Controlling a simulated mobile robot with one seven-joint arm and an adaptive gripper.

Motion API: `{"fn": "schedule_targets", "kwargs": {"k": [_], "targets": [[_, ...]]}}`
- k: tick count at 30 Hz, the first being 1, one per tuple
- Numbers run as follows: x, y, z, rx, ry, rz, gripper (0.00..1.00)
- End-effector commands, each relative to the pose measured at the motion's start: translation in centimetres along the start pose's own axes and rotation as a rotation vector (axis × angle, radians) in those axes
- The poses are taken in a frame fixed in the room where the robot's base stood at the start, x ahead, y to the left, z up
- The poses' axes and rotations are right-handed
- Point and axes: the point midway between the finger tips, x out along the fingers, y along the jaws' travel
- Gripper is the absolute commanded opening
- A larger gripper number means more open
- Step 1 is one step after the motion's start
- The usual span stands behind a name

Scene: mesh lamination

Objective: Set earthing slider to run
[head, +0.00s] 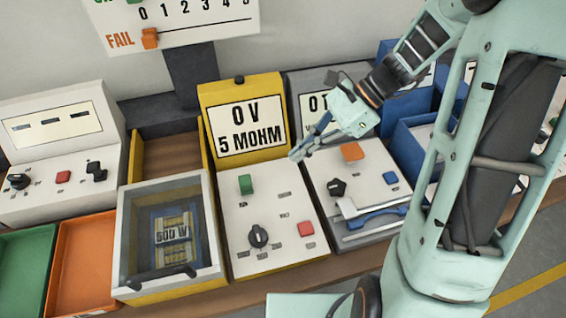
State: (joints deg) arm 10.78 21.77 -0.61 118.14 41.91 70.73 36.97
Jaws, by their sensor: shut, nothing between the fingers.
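My gripper (300,151) is shut and empty. Its tips point down-left over the boundary between the yellow insulation tester (279,265) and the grey unit (335,185) to its right. The tester has a display reading "0 V 5 MOHM" (244,128). Its panel carries a green block (245,184) at upper left, a black knob (257,236) and a red button (305,229). The grey unit has an orange block (351,151), a black knob (337,188) and a blue button (390,178). The small labels are unreadable, so I cannot tell which block is the earthing slider or its setting.
A clear-lidded yellow box (121,235) holding a "500 W" part stands left of the tester. Green (45,232) and orange (112,222) trays lie further left. A PASS/FAIL board (205,22) stands behind.

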Motion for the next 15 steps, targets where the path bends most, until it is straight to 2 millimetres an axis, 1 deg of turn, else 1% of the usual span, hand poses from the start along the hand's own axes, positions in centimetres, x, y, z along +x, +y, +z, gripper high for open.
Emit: {"fn": "schedule_targets", "kwargs": {"k": [1, 3, 6, 9, 15], "targets": [[-0.9, 0.0, -0.1, 0.001, 0.003, -0.003, 0.0], [-1.8, 0.0, -0.1, 0.001, 0.001, -0.002, 0.0], [-2.6, 0.0, 0.0, 0.001, 0.001, -0.001, 0.0], [-3.0, 0.0, -0.1, 0.001, 0.001, 0.0, 0.0], [-3.0, 0.0, -0.1, 0.002, 0.001, 0.0, 0.0]]}}
